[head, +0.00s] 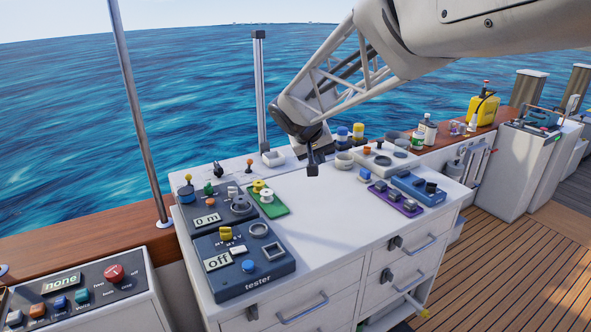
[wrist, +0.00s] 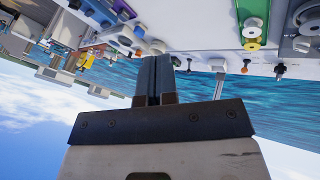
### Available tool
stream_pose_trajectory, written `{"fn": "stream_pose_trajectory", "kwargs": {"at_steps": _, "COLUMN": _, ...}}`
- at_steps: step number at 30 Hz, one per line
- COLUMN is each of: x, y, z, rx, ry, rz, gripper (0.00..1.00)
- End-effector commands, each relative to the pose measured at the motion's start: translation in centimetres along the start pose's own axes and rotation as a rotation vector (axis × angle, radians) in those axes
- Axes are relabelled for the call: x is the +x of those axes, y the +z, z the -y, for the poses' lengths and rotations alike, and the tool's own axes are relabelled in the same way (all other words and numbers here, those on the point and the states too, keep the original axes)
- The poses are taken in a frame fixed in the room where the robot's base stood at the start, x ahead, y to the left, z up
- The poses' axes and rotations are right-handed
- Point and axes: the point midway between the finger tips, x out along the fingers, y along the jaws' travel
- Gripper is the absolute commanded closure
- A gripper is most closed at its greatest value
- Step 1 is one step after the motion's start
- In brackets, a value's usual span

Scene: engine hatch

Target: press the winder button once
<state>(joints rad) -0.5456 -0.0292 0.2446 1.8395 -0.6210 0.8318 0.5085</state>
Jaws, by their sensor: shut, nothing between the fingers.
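A dark blue-grey unit (head: 222,211) on the left of the white cabinet top has a display (head: 207,220) reading "0 m" and a round dark dial (head: 240,204). I cannot read a "winder" label, so I cannot tell for certain which button is the winder's. In front of it stands the unit marked "tester" (head: 257,280), with a display (head: 217,261) reading "Off" and a blue button (head: 249,266). My gripper (head: 313,172) is shut and empty above the middle of the cabinet top, right of both units. Its closed fingers (wrist: 153,82) also show in the wrist view.
A green board (head: 268,199) with spools lies beside the units. A purple block (head: 396,199) and a blue block (head: 418,188) lie at the right. A grey post (head: 260,95) rises behind the cabinet. The cabinet top's front middle is clear.

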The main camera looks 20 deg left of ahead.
Motion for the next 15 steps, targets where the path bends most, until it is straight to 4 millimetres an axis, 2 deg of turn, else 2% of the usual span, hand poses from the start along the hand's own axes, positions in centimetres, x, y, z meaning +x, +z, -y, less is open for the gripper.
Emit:
{"fn": "stream_pose_trajectory", "kwargs": {"at_steps": 1, "x": 0.3, "y": -1.1, "z": 1.4, "rx": -0.014, "ry": 0.002, "rz": -0.01, "gripper": 1.0}}
{"fn": "stream_pose_trajectory", "kwargs": {"at_steps": 6, "x": 1.0, "y": -4.3, "z": 5.6, "rx": -0.05, "ry": 0.012, "rz": -0.05, "gripper": 1.0}}
{"fn": "stream_pose_trajectory", "kwargs": {"at_steps": 15, "x": 2.1, "y": -9.2, "z": 13.9, "rx": -0.111, "ry": 0.023, "rz": -0.125, "gripper": 1.0}}
